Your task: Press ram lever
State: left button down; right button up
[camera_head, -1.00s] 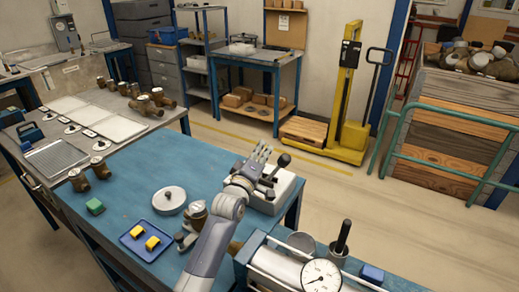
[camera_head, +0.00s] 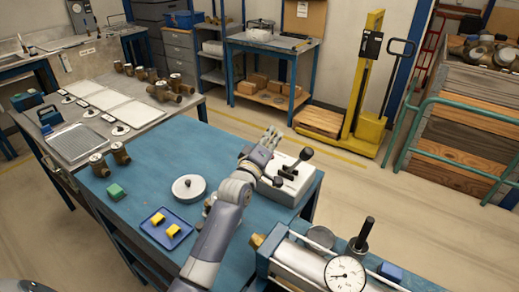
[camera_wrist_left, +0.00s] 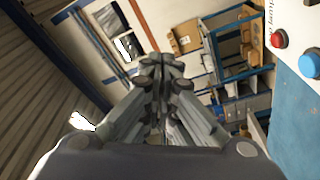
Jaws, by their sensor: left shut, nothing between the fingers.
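A white control box (camera_head: 285,188) stands on the blue table's right end. A lever with a black knob (camera_head: 306,154) rises from its top, and another dark knob (camera_head: 278,181) shows at its front left. A separate upright black handle (camera_head: 364,233) stands on the test bench at the lower right. My left gripper (camera_head: 271,137) is shut and empty, beyond the box's back left corner and left of the black-knobbed lever, apart from it. In the left wrist view the closed fingers (camera_wrist_left: 160,72) show, with the box's red button (camera_wrist_left: 279,40) and blue button (camera_wrist_left: 310,66) at right. My right gripper is out of view.
A pressure gauge (camera_head: 345,274) sits on the bench. Open floor lies beyond the box.

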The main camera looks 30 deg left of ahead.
pick_arm(q)
jog(key=s+d+b, duration=0.1)
jog(key=s, duration=0.6)
jog(key=shift+s+f+b, duration=0.25)
jog(key=shift+s+b, duration=0.15)
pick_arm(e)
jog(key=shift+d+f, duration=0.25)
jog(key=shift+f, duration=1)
pick_arm(q)
jog(key=shift+d, duration=0.15)
